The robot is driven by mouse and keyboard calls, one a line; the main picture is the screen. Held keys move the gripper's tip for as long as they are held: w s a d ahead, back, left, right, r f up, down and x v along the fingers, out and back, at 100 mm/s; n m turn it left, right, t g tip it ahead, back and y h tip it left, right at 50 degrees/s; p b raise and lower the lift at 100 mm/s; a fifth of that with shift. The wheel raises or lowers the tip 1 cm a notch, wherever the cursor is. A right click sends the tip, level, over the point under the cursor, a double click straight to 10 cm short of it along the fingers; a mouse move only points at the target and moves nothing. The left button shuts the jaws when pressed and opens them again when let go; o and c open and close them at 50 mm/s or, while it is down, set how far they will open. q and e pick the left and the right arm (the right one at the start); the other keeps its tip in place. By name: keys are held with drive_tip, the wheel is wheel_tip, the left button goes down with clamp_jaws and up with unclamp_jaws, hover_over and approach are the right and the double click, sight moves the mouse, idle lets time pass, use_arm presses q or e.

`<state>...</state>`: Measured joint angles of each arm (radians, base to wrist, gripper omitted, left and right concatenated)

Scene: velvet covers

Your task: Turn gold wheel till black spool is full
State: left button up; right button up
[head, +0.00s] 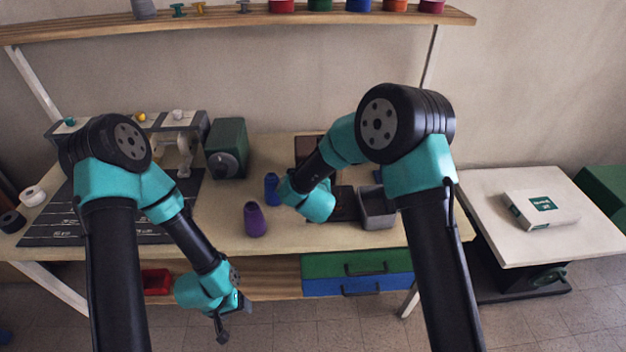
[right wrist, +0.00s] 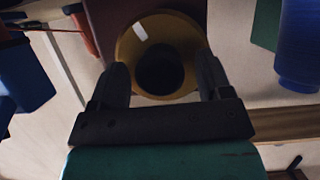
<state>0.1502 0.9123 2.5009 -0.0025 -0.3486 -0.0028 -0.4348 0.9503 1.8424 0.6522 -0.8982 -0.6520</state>
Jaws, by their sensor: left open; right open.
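A gold round rim (right wrist: 187,32) with a dark round centre (right wrist: 160,70) shows in the right wrist view, on the face of a reddish-brown block; it looks like the gold wheel. My right gripper (right wrist: 165,68) is open, its two fingers on either side of the lower part of the rim; I cannot tell whether they touch it. In the head view the right gripper and the wheel are hidden behind my wrist. My left gripper (head: 232,317) is open and empty, low in front of the bench edge. I cannot make out the black spool for certain.
A purple cone (head: 255,219) and a blue cone (head: 271,188) stand on the bench. A grey bin (head: 378,212) is right of my right wrist. A green box (head: 228,148) and a sewing machine (head: 185,128) stand at back left. A black roll (head: 12,221) lies far left.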

drive_tip(key=shift+c, duration=0.3)
drive_tip(key=c, duration=0.9)
drive_tip(key=shift+o, duration=0.2)
drive_tip(key=shift+m+y, duration=0.3)
drive_tip(key=shift+d+m+y, duration=0.1)
drive_tip(key=shift+m+y, duration=0.7)
drive_tip(key=shift+m, duration=0.3)
drive_tip(key=shift+m+y, duration=0.7)
drive_tip(key=shift+m, duration=0.2)
